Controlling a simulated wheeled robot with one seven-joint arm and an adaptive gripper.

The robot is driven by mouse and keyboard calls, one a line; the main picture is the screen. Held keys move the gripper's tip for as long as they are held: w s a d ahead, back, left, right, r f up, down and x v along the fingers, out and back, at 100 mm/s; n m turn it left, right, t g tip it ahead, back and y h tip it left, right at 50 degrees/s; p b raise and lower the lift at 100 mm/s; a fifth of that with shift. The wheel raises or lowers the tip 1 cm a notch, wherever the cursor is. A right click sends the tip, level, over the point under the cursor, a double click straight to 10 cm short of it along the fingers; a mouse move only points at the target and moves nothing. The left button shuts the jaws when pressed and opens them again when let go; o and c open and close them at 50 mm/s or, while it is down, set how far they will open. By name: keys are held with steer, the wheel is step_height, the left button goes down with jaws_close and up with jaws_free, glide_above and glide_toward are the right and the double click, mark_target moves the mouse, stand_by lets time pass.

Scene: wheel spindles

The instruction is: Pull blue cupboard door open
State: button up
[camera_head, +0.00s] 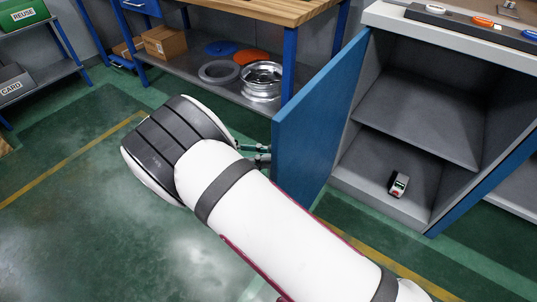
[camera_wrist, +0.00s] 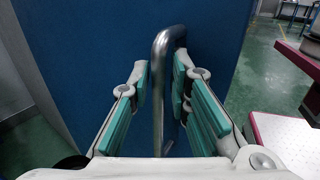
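The blue cupboard door (camera_head: 318,120) stands swung well out from the cupboard (camera_head: 425,105), whose shelf and inside are exposed. In the wrist view the door (camera_wrist: 95,50) fills most of the background. Its metal bar handle (camera_wrist: 158,95) runs upright, with its top bent toward the door. My gripper (camera_wrist: 162,80) has its teal-padded fingers on either side of the bar, with narrow gaps seeming to show beside it. In the head view my gripper (camera_head: 258,153) is at the door's outer face, largely hidden by my arm, and the handle is hard to make out.
A workbench (camera_head: 240,12) with blue legs stands behind the door, its lower shelf holding a metal wheel (camera_head: 261,80), discs and boxes (camera_head: 165,42). A small device (camera_head: 398,184) lies inside the cupboard. Green floor at left (camera_head: 60,235) is clear.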

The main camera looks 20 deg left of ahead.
steer(key=v, duration=0.7)
steer(key=shift+a, duration=0.2)
steer(key=shift+s, duration=0.1)
stand_by(0.5)
